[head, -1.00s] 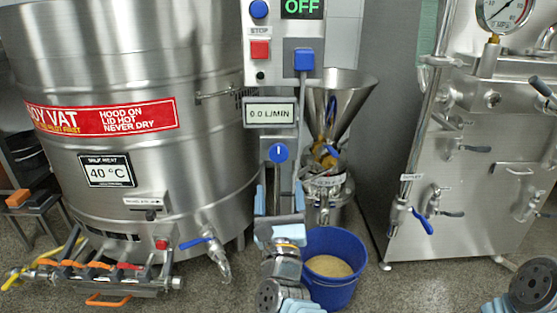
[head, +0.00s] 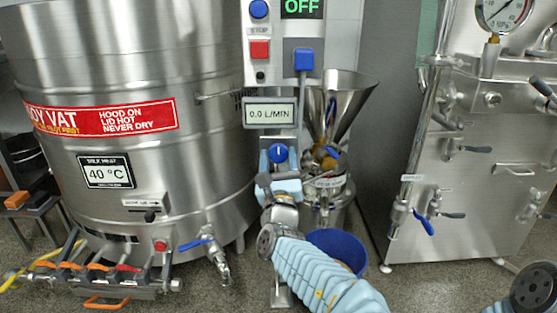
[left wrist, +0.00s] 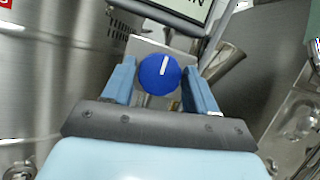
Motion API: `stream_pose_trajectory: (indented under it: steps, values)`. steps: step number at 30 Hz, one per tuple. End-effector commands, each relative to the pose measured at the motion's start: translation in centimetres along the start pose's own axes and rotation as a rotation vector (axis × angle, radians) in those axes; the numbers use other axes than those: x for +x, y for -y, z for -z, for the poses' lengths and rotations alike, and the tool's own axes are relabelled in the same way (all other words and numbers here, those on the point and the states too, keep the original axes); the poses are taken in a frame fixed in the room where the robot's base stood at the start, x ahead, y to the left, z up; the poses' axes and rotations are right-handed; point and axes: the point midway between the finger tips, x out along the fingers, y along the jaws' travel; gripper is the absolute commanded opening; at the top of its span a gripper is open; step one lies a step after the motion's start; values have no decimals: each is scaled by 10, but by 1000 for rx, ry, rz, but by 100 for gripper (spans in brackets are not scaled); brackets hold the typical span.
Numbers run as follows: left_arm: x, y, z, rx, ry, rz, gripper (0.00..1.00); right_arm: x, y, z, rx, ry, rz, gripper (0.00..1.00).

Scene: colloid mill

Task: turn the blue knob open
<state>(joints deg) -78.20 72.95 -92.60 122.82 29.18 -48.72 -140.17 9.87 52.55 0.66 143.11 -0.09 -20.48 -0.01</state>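The blue knob (head: 278,153) is a round dial with a white pointer mark, set on a grey plate below the flow display. In the left wrist view the knob (left wrist: 159,74) sits between the two blue fingers, its mark pointing nearly straight up. My left gripper (head: 278,170) is just below and in front of the knob in the head view. In the left wrist view my left gripper (left wrist: 161,88) is open, with a finger on either side of the knob; contact cannot be told. My right gripper is not visible.
The display (head: 270,113) reads 0.0 L/MIN above the knob. A steel funnel (head: 335,100) stands close to the right, with a blue bucket (head: 345,243) below. The large vat (head: 130,140) is on the left, a steel machine (head: 480,200) on the right.

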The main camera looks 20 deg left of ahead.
Motion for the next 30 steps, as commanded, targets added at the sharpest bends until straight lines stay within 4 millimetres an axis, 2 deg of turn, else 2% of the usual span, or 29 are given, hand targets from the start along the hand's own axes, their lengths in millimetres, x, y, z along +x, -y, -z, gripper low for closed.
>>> stream_pose_trajectory:
  steps: [1,7,20,30]
  values:
    - [0,0,0,0,0,0,50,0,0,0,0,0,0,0]
    - [0,0,0,0,0,0,20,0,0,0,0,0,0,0]
    - [0,2,0,-89,4,-35,20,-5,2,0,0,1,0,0]
    - [1,4,-1,-350,20,-141,20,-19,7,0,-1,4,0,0]
